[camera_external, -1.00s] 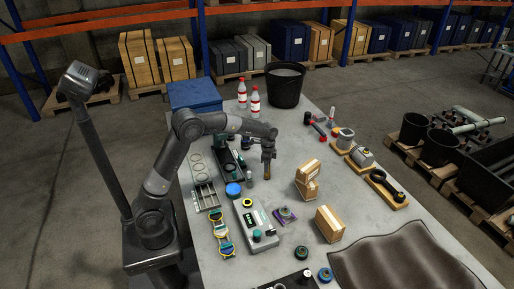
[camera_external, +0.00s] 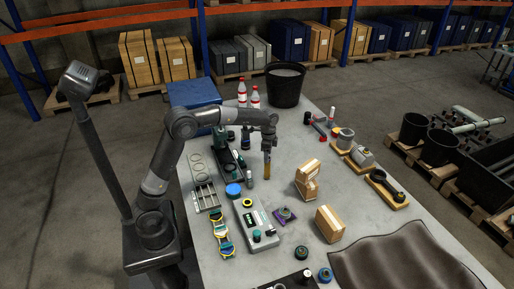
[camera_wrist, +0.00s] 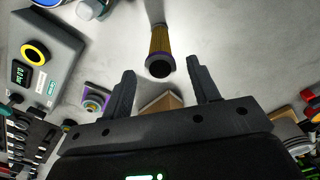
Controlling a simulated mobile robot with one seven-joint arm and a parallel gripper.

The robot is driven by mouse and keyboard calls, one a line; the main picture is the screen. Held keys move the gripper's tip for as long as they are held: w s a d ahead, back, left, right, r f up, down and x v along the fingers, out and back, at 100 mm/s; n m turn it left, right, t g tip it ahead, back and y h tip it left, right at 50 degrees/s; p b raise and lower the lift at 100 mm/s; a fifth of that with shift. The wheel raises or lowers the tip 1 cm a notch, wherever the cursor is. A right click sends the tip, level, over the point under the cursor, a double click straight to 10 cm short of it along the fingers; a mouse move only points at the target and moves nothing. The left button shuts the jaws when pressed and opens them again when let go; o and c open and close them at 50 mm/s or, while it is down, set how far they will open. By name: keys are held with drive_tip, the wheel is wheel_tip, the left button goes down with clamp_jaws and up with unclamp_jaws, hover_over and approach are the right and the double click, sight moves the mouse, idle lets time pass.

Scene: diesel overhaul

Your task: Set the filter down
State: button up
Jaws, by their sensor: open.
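The filter is a yellow-brown cylinder with a dark, open end and a purple band. It shows in the wrist view (camera_wrist: 160,42) and upright on the grey table in the external view (camera_external: 267,168). My gripper (camera_external: 269,148) is directly above it in the external view. In the wrist view my gripper (camera_wrist: 161,72) has its two black fingers spread wide, with nothing between them. The filter stands just beyond the fingertips, apart from both. Its base contact is hard to see.
A grey device with a display (camera_external: 256,220) stands on the table (camera_external: 285,245). Cardboard boxes (camera_external: 330,223) are to the right. A black bucket (camera_external: 286,85) and red-capped bottles stand at the back. A tray of parts (camera_external: 230,160) lies left of the filter. Table around the filter is clear.

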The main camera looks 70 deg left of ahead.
wheel_tip(320, 180, up, 5)
drive_tip(key=shift+f, duration=0.1)
drive_tip(key=shift+s+d, duration=0.1)
drive_tip(key=s+d+r+n+t, duration=0.15)
drive_tip(key=s+d+r, duration=0.25)
drive_tip(key=s, duration=0.5)
drive_tip(key=s+d+r+n+t, duration=0.15)
drive_tip(key=s+d+r, duration=0.25)
drive_tip(key=s, duration=0.4)
drive_tip(key=s+d+f+n+t, duration=0.1)
drive_tip(key=s+d+f+n, duration=0.1)
drive_tip(key=s, duration=0.7)
drive_tip(key=s+d+f+n+t, duration=0.1)
drive_tip(key=s+f, duration=0.2)
drive_tip(key=s, duration=0.5)
drive_tip(key=shift+s+d+f+n+t, duration=0.2)
drive_tip(key=shift+s+d+n+t, duration=0.1)
drive_tip(key=shift+s+d+n, duration=0.1)
